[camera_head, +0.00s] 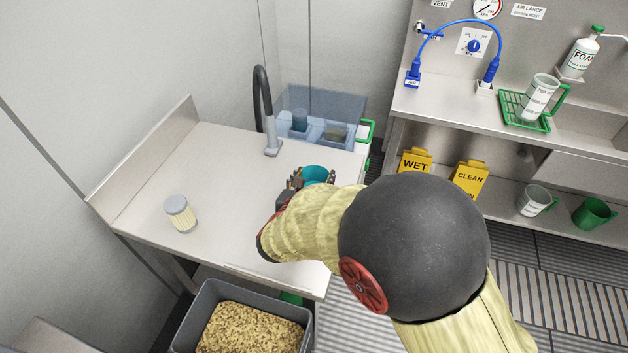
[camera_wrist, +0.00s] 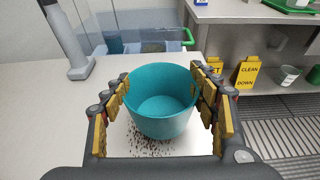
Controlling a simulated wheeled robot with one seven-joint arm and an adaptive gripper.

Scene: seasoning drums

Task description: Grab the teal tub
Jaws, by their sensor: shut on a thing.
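The teal tub (camera_wrist: 162,103) is an open, round, empty-looking container in the middle of the wrist view. My gripper (camera_wrist: 162,100) has its padded fingers on the tub's left and right sides and is shut on it. In the head view the tub (camera_head: 314,174) shows only in part, at the right end of the steel table, with my gripper (camera_head: 303,181) and arm covering the rest. Dark specks lie on the table just below the tub in the wrist view. I cannot tell whether the tub's base touches the table.
A grey tap (camera_head: 268,120) rises behind. A clear blue bin (camera_head: 340,105) stands beyond the table. A grey crate of grainy stuff (camera_head: 205,300) sits in front. The table's middle is clear.

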